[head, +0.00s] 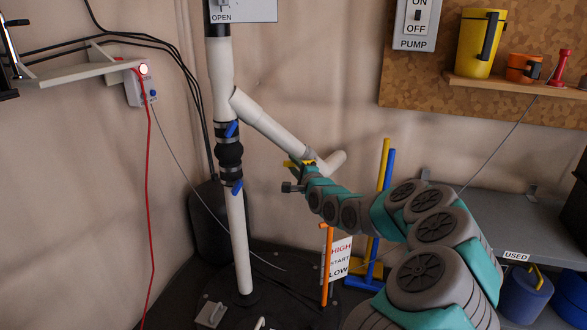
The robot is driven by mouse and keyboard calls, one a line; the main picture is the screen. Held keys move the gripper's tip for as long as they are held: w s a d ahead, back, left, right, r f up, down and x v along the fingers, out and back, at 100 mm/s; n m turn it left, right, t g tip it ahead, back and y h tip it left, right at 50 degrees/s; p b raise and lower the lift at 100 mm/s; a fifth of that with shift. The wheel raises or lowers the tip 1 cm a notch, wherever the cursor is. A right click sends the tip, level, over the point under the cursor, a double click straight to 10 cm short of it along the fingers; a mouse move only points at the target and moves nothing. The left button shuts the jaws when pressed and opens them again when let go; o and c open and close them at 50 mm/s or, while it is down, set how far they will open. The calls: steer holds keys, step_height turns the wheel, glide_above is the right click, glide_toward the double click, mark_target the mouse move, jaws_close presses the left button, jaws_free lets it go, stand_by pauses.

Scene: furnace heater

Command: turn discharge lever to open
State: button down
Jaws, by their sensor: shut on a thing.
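A small yellow lever (291,164) shows at the lower end of the white branch pipe (268,127), and I take it to be the discharge lever. My gripper (297,175) is at this spot, at the end of my arm reaching in from the lower right. It is shut on the yellow lever, as far as the view shows. My own wrist hides most of the lever and part of the pipe joint, so the lever's exact angle cannot be told.
The upright white pipe (240,235) with blue-handled fittings (232,130) stands left of my gripper. A grey shelf (480,205) is at right.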

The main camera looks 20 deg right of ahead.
steer(key=shift+r+m, duration=0.2)
steer(key=shift+m, duration=0.1)
steer(key=shift+d, duration=0.1)
steer(key=c, duration=0.7)
jaws_free()
steer(key=s, duration=0.5)
steer(key=s+b, duration=0.1)
steer(key=s, duration=0.1)
steer(key=shift+s+d, duration=0.4)
steer(key=shift+c, duration=0.5)
